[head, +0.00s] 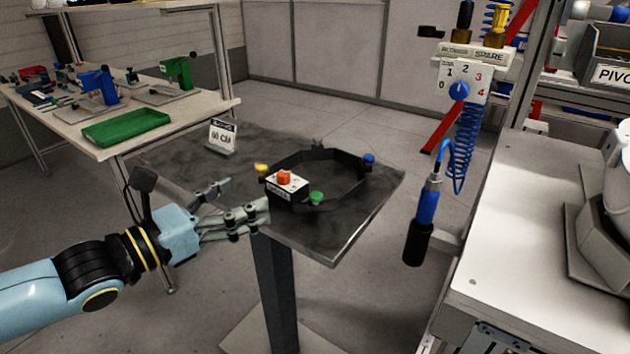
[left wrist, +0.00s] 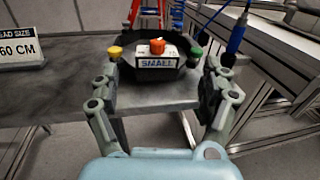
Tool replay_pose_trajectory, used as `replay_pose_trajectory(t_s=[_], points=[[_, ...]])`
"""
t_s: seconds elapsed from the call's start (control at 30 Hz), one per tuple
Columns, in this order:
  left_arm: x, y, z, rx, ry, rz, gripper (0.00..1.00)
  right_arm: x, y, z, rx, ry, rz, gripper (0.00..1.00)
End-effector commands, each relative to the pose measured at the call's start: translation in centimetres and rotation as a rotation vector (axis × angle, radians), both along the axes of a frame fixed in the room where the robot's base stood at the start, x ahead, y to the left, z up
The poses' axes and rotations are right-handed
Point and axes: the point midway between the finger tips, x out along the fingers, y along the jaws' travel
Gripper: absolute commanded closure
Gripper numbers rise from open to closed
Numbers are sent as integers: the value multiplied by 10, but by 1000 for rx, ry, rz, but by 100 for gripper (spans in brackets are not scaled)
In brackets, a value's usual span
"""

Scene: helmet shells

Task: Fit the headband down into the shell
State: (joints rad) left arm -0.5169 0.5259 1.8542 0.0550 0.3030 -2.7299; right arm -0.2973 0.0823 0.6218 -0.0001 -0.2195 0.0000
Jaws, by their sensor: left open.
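The headband (head: 345,192) is a black ring lying on a dark small table. It carries yellow, green, blue and grey clips and a white box (head: 287,187) with an orange knob; the left wrist view shows the box labelled SMALL (left wrist: 157,62). My left gripper (head: 246,199) is open beside the ring's near left side. In the left wrist view its fingers (left wrist: 163,72) stand apart with the headband (left wrist: 183,76) beyond and between them. A white rounded thing, perhaps the shell (head: 618,170), is cut off at the right edge on a grey stand. My right gripper is not in view.
A sign reading 60 CM (head: 222,137) stands on the small table (head: 335,237). A blue tool (head: 424,215) hangs on a coiled hose between this table and the white bench (head: 510,225). A green tray (head: 126,127) lies on the back left bench.

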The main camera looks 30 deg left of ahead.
Motion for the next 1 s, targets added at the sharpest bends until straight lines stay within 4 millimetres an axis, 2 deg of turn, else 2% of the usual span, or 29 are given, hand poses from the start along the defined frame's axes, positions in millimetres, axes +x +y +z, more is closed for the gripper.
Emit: replay_pose_trajectory(t_s=[0.03,0.1,0.23,0.37,0.67,0.83,1.0], points=[[9,-2,-5,-1,-4,1,20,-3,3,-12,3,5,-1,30],[22,-6,-6,-2,-5,4,20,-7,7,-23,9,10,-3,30],[36,-10,-6,-2,-1,0,20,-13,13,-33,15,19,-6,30],[44,-11,-4,-2,-1,3,20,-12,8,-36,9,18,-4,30],[59,-15,0,-4,-2,5,20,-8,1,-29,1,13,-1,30],[80,-19,4,-7,-1,7,20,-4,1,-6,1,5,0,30],[95,-24,0,-6,1,6,20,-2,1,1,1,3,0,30]])
